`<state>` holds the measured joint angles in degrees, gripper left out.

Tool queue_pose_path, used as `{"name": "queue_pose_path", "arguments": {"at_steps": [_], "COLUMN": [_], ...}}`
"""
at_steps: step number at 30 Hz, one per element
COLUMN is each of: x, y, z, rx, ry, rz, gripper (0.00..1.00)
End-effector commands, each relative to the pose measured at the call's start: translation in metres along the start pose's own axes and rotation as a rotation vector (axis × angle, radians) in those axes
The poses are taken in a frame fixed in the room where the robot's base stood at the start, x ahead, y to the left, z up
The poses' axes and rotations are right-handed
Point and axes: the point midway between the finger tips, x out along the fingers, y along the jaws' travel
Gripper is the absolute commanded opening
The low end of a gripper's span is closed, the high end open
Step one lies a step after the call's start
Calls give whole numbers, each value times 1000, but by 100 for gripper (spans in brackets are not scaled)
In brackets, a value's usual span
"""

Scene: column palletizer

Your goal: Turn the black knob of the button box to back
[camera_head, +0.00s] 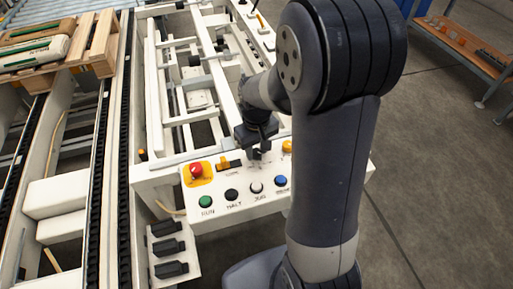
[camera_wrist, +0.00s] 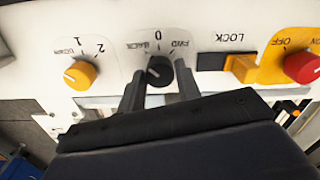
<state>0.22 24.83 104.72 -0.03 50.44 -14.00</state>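The black knob (camera_wrist: 159,70) sits on the white button box (camera_wrist: 204,25), with BACK, 0 and FWD printed around it upside down in the wrist view. Its pointer setting is too small to tell for sure. My gripper (camera_wrist: 160,80) has one finger on each side of the knob, with gaps showing, so it is open around or just in front of it. In the head view my gripper (camera_head: 259,156) points down at the button box (camera_head: 228,210), and the knob is hidden behind it.
A yellow knob (camera_wrist: 80,75) lies to one side, a yellow LOCK switch (camera_wrist: 240,68) and a red button (camera_wrist: 303,67) to the other. The green RUN (camera_head: 206,201), black HALT (camera_head: 231,194), white JOG (camera_head: 256,187) and blue (camera_head: 281,181) buttons line the box's near edge.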

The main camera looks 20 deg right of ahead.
Motion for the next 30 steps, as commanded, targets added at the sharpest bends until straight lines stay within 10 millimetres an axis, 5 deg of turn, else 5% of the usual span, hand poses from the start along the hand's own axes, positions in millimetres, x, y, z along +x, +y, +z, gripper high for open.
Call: {"name": "queue_pose_path", "arguments": {"at_steps": [6, 16, 30], "x": [0, -7, -92], "y": [0, 0, 0], "z": [0, 0, -1], "rx": [1, 2, 1], "ry": [0, 2, 4], "rz": [0, 0, 1], "gripper": [50, 50, 50]}}
